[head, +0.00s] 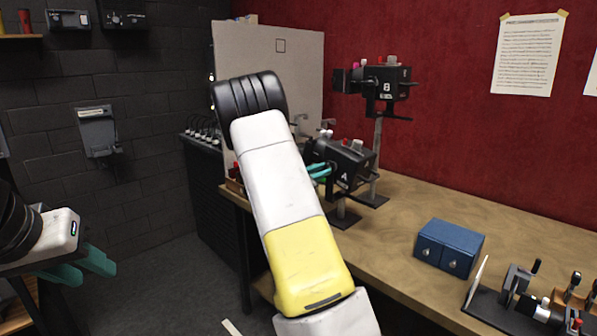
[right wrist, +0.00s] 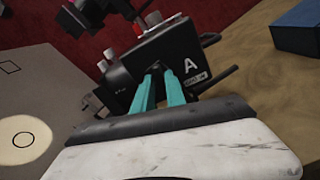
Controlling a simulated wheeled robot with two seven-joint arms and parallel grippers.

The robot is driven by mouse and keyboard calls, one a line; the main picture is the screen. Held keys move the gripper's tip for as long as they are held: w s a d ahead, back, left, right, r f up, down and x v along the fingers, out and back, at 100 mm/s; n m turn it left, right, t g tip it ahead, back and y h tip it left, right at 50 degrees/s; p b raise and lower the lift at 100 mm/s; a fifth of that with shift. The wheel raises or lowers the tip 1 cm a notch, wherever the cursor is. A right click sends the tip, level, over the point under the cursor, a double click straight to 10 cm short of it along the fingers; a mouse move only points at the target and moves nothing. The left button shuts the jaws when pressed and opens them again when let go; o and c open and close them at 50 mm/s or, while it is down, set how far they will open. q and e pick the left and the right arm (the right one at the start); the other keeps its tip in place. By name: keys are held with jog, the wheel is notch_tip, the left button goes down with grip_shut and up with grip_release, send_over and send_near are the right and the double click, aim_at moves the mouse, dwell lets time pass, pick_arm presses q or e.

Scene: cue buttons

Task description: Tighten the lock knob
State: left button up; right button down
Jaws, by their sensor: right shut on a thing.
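A black box marked A (head: 345,160) stands on a post on the wooden bench in the head view. It also shows in the right wrist view (right wrist: 132,76), tilted in the picture. My right gripper (head: 319,171) is at the front face of box A. Its teal fingers (right wrist: 160,80) are shut on a small dark part there, which appears to be the lock knob; the fingers hide most of it. My left gripper (head: 92,268) is far from the bench at the lower left, with its teal fingers apart and nothing between them.
A second black box marked B (head: 388,84) stands higher behind box A. A blue two-drawer box (head: 449,247) and a black lever device (head: 515,290) are on the bench to the right. A pale panel (head: 300,62) stands behind my right arm.

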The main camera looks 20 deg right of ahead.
jog(key=m, duration=1.2)
jog(key=shift+s+f, duration=0.1)
jog(key=shift+f, duration=0.15)
jog(key=shift+m, duration=0.3)
jog(key=c, duration=1.5)
grip_release()
jog(key=shift+v, duration=3.9)
